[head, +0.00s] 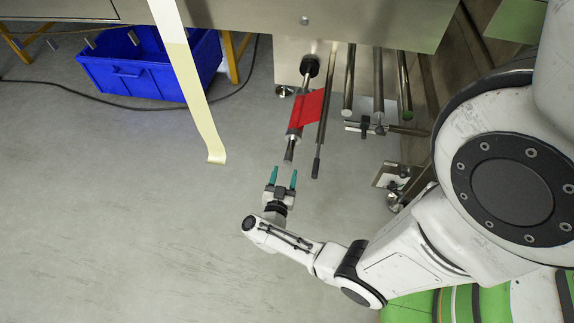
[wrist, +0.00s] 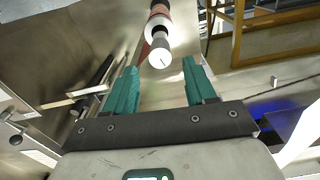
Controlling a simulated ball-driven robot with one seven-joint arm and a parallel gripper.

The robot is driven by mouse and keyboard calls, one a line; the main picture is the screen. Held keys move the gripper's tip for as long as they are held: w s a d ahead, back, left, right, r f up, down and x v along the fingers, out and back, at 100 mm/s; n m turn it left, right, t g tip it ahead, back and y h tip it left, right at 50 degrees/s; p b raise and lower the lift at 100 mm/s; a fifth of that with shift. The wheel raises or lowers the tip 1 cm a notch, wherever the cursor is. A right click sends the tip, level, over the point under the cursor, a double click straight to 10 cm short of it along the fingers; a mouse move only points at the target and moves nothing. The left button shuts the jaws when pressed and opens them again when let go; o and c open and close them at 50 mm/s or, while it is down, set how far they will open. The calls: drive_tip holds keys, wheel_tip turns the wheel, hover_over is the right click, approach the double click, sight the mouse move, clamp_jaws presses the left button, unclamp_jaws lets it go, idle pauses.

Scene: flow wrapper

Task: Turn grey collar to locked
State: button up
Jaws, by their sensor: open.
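A grey roller or spindle (head: 296,132) sticks out from the machine, with a red film (head: 311,106) on it. Its free end is a narrower grey cylinder (head: 289,154); in the wrist view this end (wrist: 159,58) points toward me, with a thin dark mark on its face. I cannot tell for certain which part is the grey collar, nor read any lock mark. My gripper (head: 284,172) is open and empty, its teal fingers just short of the spindle's end. In the wrist view the end shows between the fingertips (wrist: 160,66), apart from them.
A thin rod (head: 318,155) runs close to the right of the spindle, with other bars (head: 378,90) farther right. A cream film strip (head: 195,90) hangs at left. A blue crate (head: 150,75) stands on the floor behind. The floor at left (head: 100,220) is clear.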

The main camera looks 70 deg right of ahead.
sight(287, 163)
drive_tip(key=d, duration=0.4)
drive_tip(key=shift+w+d+b, duration=0.15)
drive_tip(key=shift+d+b, duration=0.25)
drive_tip(key=c, duration=1)
clamp_jaws()
